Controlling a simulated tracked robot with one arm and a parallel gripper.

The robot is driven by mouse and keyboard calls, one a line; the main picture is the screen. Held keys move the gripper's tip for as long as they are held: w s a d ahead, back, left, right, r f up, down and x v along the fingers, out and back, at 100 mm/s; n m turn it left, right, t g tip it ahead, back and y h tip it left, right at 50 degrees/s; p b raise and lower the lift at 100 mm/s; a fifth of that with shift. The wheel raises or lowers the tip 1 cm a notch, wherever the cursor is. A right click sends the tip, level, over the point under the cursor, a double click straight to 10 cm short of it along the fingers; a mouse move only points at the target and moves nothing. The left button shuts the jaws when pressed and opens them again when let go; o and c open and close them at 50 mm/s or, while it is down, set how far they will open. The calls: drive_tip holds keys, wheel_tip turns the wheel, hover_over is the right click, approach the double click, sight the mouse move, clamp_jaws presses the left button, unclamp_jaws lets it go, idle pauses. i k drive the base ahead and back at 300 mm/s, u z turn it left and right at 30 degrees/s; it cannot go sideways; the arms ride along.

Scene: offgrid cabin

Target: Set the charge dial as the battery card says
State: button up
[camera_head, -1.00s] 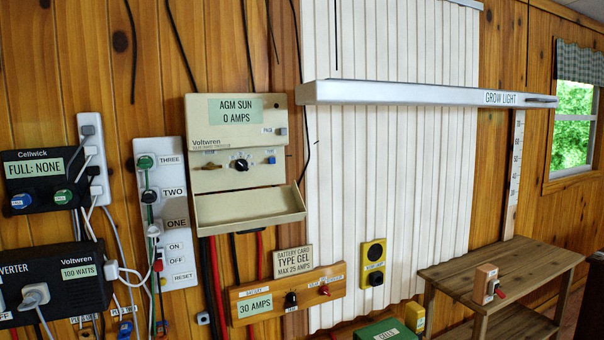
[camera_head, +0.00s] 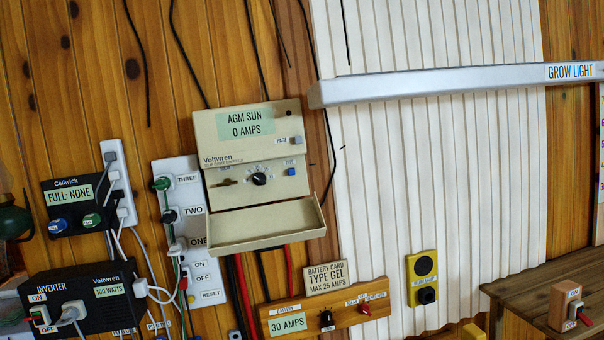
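The cream Voltwren charge controller (camera_head: 225,155) hangs on the wood wall left of centre. Its display (camera_head: 245,124) reads "AGM SUN 0 AMPS". Its black round charge dial (camera_head: 259,178) is on the panel below, with a blue button (camera_head: 291,171) marked "TYPE" to its right and a grey "PAGE" button (camera_head: 297,140) above. An open cream flap (camera_head: 265,226) juts out under the panel. The battery card (camera_head: 327,278) below right reads "TYPE GEL MAX 25 AMPS". The dial's marks are too small to read. My gripper does not show.
A wooden switch board (camera_head: 345,306) with a "30 AMPS" label sits below the card. A white switch strip (camera_head: 205,255) and black inverter (camera_head: 80,305) are at left. The silver grow light bar (camera_head: 450,82) juts out at right, above a wooden table (camera_head: 520,290).

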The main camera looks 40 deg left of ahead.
sight(259, 179)
drive_tip(key=u, duration=0.05)
drive_tip(key=i, duration=1.3)
drive_tip(key=u, duration=1.05)
drive_tip(key=i, duration=0.6)
drive_tip(key=u, duration=0.45)
